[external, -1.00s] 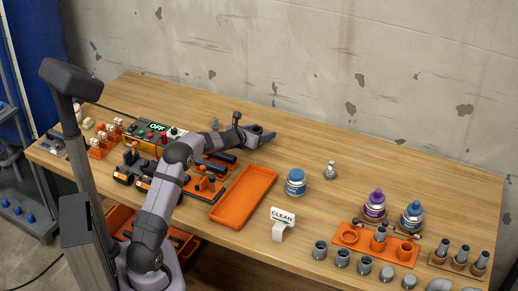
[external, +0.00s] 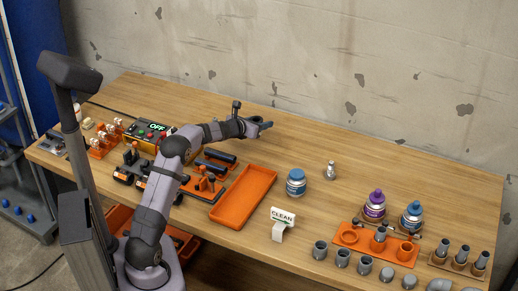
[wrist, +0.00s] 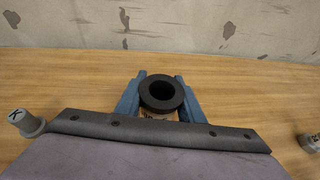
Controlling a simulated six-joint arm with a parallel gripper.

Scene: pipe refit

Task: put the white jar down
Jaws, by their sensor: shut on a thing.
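The jar looks upright. In the external view I cannot make it out at the fingers, and its height above the table is unclear.
An orange tray (external: 226,219), a blue-capped bottle (external: 296,186), a small metal bottle (external: 330,171) and a CLEAN sign (external: 283,216) stand to the right. An orange pipe holder (external: 348,238) is farther right. The wood behind and right of my gripper is clear.

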